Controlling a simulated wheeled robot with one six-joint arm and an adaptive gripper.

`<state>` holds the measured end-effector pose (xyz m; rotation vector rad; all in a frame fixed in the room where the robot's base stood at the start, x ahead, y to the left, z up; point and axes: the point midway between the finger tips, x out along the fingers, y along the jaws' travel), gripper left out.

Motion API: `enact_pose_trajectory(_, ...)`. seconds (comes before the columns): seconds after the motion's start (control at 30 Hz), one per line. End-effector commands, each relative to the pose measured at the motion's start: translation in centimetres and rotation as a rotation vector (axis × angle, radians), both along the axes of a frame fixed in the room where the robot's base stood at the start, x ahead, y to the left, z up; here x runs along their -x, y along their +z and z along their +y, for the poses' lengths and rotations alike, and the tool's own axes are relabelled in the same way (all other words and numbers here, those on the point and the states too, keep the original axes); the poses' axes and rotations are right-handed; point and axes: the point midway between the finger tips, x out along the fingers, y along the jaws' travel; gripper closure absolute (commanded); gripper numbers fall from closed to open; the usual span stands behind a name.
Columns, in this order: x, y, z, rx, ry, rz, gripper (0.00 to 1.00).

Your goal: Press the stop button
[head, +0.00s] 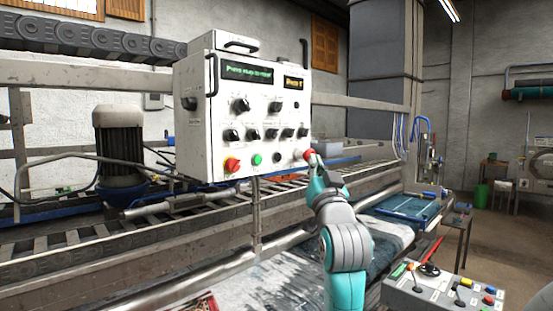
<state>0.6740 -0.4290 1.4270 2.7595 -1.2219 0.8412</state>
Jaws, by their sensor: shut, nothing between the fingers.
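A white control box (222,130) stands upright at the middle of the head view, with several black knobs and lit displays. A red button (308,154) sits at the lower right of its front. A second red knob (232,164) on a yellow ring is at the lower left, with a green button (257,159) beside it. My gripper (313,161) is shut and empty, its tip at the red button on the right. It partly covers that button, and I cannot tell whether they touch. The labels under the buttons are too small to read.
A conveyor frame (90,243) with rails runs behind and below the box. A grey motor (119,140) stands at the left. A smaller control console (440,293) with a joystick is at the lower right. The floor at the right looks open.

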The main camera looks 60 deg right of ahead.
Motion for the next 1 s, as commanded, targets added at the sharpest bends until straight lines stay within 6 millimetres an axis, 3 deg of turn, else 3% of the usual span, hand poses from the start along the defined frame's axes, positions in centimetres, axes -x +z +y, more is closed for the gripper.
enact_pose_trajectory(0.27, -1.2, 0.0, -0.3, -0.002, 0.002, 0.002, 1.0)
enact_pose_trajectory(0.7, -6.5, 0.0, -1.5, -0.001, 0.001, 0.002, 1.0)
enact_pose_trajectory(1.0, -8.4, 0.0, -2.0, -0.001, 0.001, 0.0, 1.0)
